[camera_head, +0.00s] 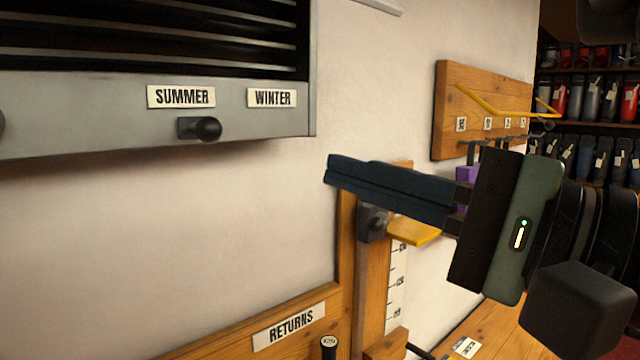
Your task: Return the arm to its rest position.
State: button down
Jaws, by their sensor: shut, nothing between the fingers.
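My gripper (332,172) is at the centre right of the head view, its dark fingers pointing left. The two fingers lie together, shut, with nothing between them. They hang in front of the wall and the upper part of a wooden post. The green and black gripper body and my arm's wrist fill the right side. The fingers appear apart from the grey vent panel at the upper left.
The grey panel (80,115) has SUMMER and WINTER labels and a black knob (205,129). A wooden post (372,285) with a scale and yellow pointer (415,232) stands behind my gripper. A hook board (470,85) and bottle shelves (600,125) are at right. A RETURNS board (235,338) is below.

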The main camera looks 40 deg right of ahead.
jog(key=w+a+n+t+h+b, duration=0.1)
jog(key=w+a+n+t+b, duration=0.1)
jog(key=w+a+n+t, duration=0.35)
jog(key=s+a+r+n+t+h+b, duration=0.1)
jog(key=a+n+h, duration=0.1)
jog(key=a+n, duration=0.3)
jog(key=s+a+r+n+t+h+b, duration=0.1)
jog(key=s+a+n+t+h, duration=0.1)
jog(key=a+n, duration=0.4)
jog(key=a, duration=0.4)
jog(key=shift+s+a, duration=0.2)
dwell(0.7)
